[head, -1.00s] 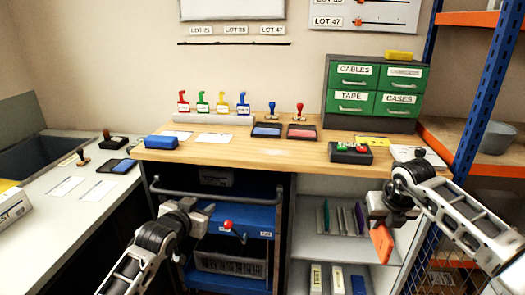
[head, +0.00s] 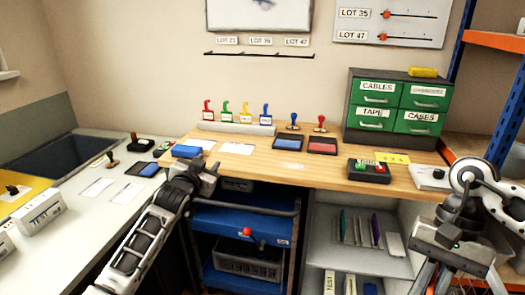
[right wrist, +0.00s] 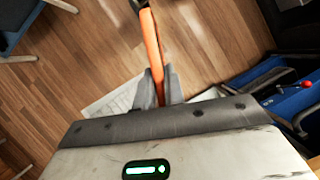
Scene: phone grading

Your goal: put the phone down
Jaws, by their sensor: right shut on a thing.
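The phone (right wrist: 150,42) is a thin orange slab seen nearly edge-on in the right wrist view. My right gripper (right wrist: 158,88) is shut on its near end, and the phone sticks out beyond the fingertips over the floor. In the head view my right gripper (head: 452,245) is at the lower right, in front of the workbench, and the phone does not show there. My left gripper (head: 208,176) is near the bench's front left edge, close to a blue block (head: 187,151). Its fingers are too small and dark to read.
The wooden workbench (head: 290,170) holds stamps, blue and red ink pads (head: 288,142), a button box (head: 368,171) and green drawers (head: 376,99). Below it are a blue cart (head: 240,218) and a shelf (head: 345,255) with upright slabs. A white counter (head: 85,210) stands left.

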